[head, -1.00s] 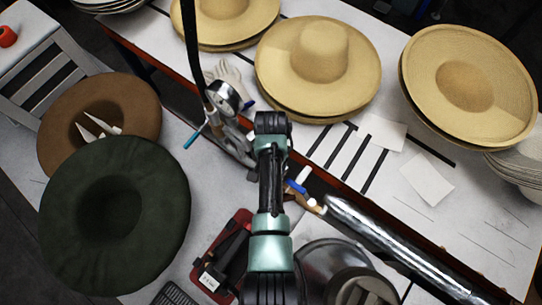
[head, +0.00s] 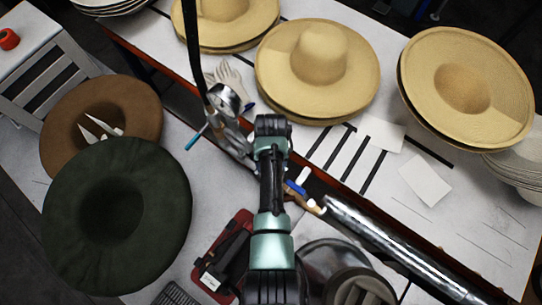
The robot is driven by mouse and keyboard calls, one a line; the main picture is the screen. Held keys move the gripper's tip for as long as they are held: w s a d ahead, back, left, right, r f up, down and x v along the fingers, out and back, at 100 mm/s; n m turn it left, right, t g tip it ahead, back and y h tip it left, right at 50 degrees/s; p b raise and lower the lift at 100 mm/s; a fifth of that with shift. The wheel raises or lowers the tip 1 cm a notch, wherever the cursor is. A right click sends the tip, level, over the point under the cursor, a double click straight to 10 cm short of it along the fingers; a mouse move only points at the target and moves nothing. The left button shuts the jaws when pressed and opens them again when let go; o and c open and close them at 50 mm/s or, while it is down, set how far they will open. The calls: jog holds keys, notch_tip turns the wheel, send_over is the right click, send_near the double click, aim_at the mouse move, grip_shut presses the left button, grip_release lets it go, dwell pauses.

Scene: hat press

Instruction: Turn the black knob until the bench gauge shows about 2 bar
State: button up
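A round metal gauge (head: 224,98) sits on a pipe fitting beside a dark upright hose, left of my arm. It is seen at an angle and its reading is too small to make out. A small lever with a blue end (head: 195,139) sticks out below it. I cannot pick out the black knob; my arm covers the area just right of the fitting.
Straw hats (head: 316,65) lie on the white bench (head: 480,230). A dark green hat (head: 115,215) and a brown hat (head: 85,120) are at left. A shiny metal cylinder (head: 400,250) crosses at lower right. A red case (head: 225,255) lies near my arm.

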dwell(0.4)
jog(key=o, duration=1.4)
jog(key=shift+c, duration=0.2)
notch_tip(320, 180, up, 13)
jog(key=b, duration=0.1)
jog(key=shift+b, duration=0.3)
